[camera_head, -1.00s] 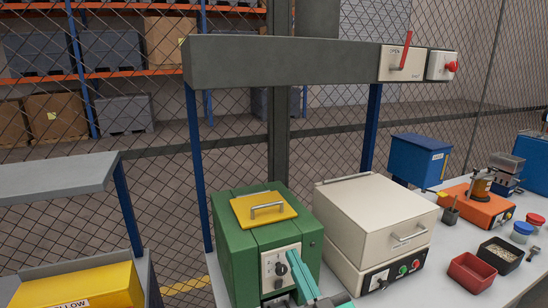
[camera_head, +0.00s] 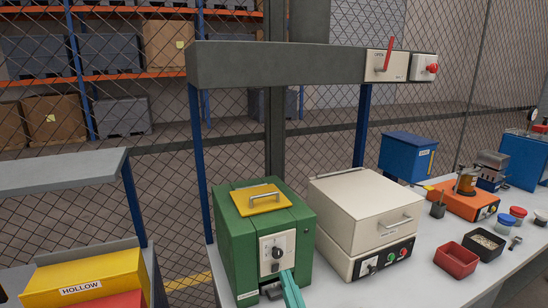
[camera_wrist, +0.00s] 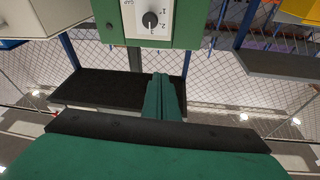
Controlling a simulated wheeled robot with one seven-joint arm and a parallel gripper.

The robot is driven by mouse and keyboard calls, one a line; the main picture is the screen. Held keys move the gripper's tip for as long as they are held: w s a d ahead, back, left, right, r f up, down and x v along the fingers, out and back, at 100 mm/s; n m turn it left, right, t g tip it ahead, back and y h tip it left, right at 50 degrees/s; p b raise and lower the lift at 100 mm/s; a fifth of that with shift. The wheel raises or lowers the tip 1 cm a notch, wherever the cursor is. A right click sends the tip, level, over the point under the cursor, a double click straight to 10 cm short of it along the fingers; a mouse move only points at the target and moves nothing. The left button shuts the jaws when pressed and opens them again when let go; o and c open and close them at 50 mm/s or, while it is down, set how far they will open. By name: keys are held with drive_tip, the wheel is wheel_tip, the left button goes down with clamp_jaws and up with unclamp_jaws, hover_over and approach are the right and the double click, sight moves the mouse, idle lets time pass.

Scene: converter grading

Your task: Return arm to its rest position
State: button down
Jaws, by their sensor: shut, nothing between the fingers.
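My gripper (camera_head: 287,273) shows as teal fingers at the bottom edge of the head view, in front of the lower front of the green machine (camera_head: 236,247). In the wrist view the teal fingers (camera_wrist: 160,80) are shut together with nothing between them. They point toward the green machine (camera_wrist: 185,28), whose white dial panel with a black knob (camera_wrist: 150,20) shows at the top. I cannot tell whether the fingertips touch the machine. Most of my arm is outside the head view.
A cream box-shaped device (camera_head: 352,202) stands right of the green machine under a grey overhead beam (camera_head: 280,64) on blue posts. Red (camera_head: 456,262) and black bins (camera_head: 484,245) lie further right. A yellow bin marked HOLLOW (camera_head: 80,280) is at left. Bare bench (camera_head: 395,290) shows in front.

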drive_tip(key=s+f+m+h, duration=0.2)
drive_tip(key=s+f, duration=0.2)
drive_tip(key=f, duration=0.2)
drive_tip(key=s+a+f+m+g+h, duration=0.1)
drive_tip(key=s+f+m+h, duration=0.1)
drive_tip(key=s+f, duration=0.3)
drive_tip(key=s+a+f+m+g+h, duration=0.1)
drive_tip(key=s+f, duration=0.3)
drive_tip(key=f, duration=0.5)
drive_tip(key=shift+s+a+f+m+h, duration=0.1)
drive_tip(key=shift+s+f+m+h, duration=0.15)
drive_tip(key=shift+m+h, duration=0.45)
drive_tip(key=s+f+n+g, duration=0.1)
drive_tip(key=s+f+n, duration=0.1)
drive_tip(key=s, duration=1)
drive_tip(key=s+a+f+n+g, duration=0.1)
drive_tip(key=s+f, duration=0.3)
drive_tip(key=s, duration=0.8)
drive_tip(key=shift+s+n+g, duration=0.4)
drive_tip(key=shift+n, duration=0.3)
